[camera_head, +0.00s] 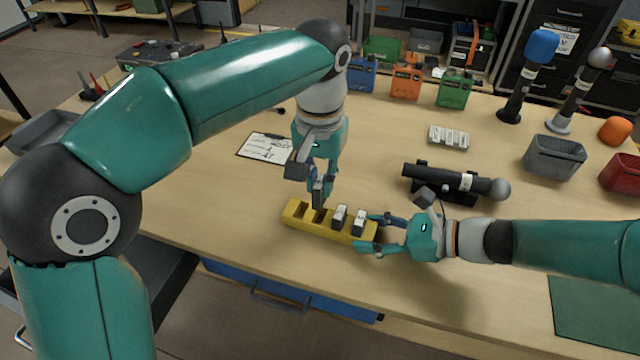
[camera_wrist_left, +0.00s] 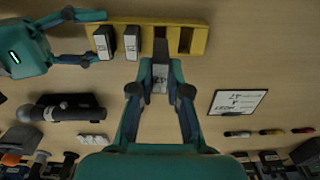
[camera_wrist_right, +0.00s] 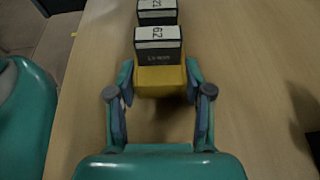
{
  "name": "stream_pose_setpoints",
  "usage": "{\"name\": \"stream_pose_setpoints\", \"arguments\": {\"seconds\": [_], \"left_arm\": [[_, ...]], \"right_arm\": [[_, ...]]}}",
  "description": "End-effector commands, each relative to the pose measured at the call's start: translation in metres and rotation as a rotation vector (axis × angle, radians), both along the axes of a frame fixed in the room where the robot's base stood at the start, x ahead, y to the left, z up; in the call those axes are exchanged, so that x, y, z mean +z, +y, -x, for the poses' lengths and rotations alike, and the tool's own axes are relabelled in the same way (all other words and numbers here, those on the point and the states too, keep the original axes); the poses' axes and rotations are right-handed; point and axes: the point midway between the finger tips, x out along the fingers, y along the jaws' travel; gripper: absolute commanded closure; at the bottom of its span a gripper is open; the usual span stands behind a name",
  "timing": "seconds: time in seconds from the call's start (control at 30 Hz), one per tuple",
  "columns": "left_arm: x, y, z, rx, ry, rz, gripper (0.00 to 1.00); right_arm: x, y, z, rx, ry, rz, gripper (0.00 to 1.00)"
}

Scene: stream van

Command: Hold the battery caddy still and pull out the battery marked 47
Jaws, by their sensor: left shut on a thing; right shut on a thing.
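The yellow battery caddy (camera_head: 292,214) lies on the table. Two dark batteries with white labels, one (camera_head: 340,214) beside the other (camera_head: 360,221), stand in its right-hand slots; the two left-hand slots look empty. My left gripper (camera_head: 319,186) is shut on a dark battery (camera_wrist_left: 160,78), held just above the caddy; its label is too small to read. My right gripper (camera_head: 372,234) is shut on the caddy's right end (camera_wrist_right: 160,82), with fingers on both sides. In the right wrist view the near seated battery (camera_wrist_right: 158,45) seems marked 62 or 29.
A clipboard (camera_head: 264,148) lies left of my left gripper. A black microphone-like tube on a stand (camera_head: 440,180) and a white battery strip (camera_head: 448,136) lie behind my right gripper. A grey bin (camera_head: 553,158) stands at right. Table left of the caddy is clear.

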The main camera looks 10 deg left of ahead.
Motion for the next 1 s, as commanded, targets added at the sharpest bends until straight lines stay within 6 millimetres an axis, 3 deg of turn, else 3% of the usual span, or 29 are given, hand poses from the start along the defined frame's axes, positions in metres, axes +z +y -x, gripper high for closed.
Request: {"name": "stream_pose_setpoints", "arguments": {"seconds": [0.33, 0.37, 0.53, 1.0], "left_arm": [[0.0057, 0.0002, 0.0004, 0.000, 0.001, 0.000, 1.00], [0.0056, 0.0002, 0.0004, 0.000, 0.001, 0.000, 1.00], [0.0056, 0.0001, 0.0003, 0.000, 0.001, 0.000, 1.00], [0.0055, 0.0001, 0.0003, 0.000, 0.001, 0.000, 1.00]], "right_arm": [[-0.0001, -0.0002, -0.0002, -0.001, 0.000, 0.001, 0.85], [-0.0001, -0.0002, -0.0002, -0.001, 0.000, 0.001, 0.48], [-0.0001, -0.0001, -0.0001, 0.000, 0.000, 0.000, 0.20], [0.0038, -0.0095, 0.0003, -0.004, -0.002, -0.001, 0.20]]}}
